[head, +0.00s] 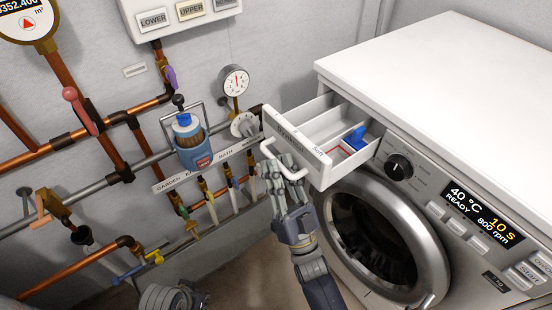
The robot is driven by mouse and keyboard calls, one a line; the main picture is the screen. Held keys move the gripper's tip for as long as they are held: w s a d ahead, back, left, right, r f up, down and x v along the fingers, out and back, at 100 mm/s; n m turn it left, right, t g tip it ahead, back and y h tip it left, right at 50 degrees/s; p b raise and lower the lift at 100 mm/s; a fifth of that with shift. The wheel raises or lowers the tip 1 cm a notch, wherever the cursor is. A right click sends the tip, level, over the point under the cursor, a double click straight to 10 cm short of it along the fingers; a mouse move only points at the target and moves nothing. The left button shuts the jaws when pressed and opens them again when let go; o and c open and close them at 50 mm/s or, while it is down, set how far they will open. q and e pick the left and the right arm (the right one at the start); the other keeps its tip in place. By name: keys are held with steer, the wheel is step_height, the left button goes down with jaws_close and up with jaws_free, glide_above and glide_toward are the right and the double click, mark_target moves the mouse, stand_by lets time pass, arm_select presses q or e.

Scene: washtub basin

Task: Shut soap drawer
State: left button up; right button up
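The soap drawer (295,153) is pulled out from the upper left of the washing machine (420,195). Its open top shows white compartments and a blue insert (355,138). A white loop handle (266,146) is on its front. My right gripper (279,172) is at the front of the drawer, overlapping the handle. Whether its fingers touch or close on the handle cannot be told. Part of my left arm's end (172,297) shows at the bottom edge, and its fingers cannot be made out clearly.
Copper and grey pipes with valves cover the wall to the left. The round door (425,250) below the drawer is closed. The machine's white top (440,80) is bare.

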mark_target(301, 127)
steer(key=shift+x, duration=1)
arm_select(q)
steer(key=shift+f, duration=0.2)
arm_select(e)
steer(key=shift+c, duration=0.4)
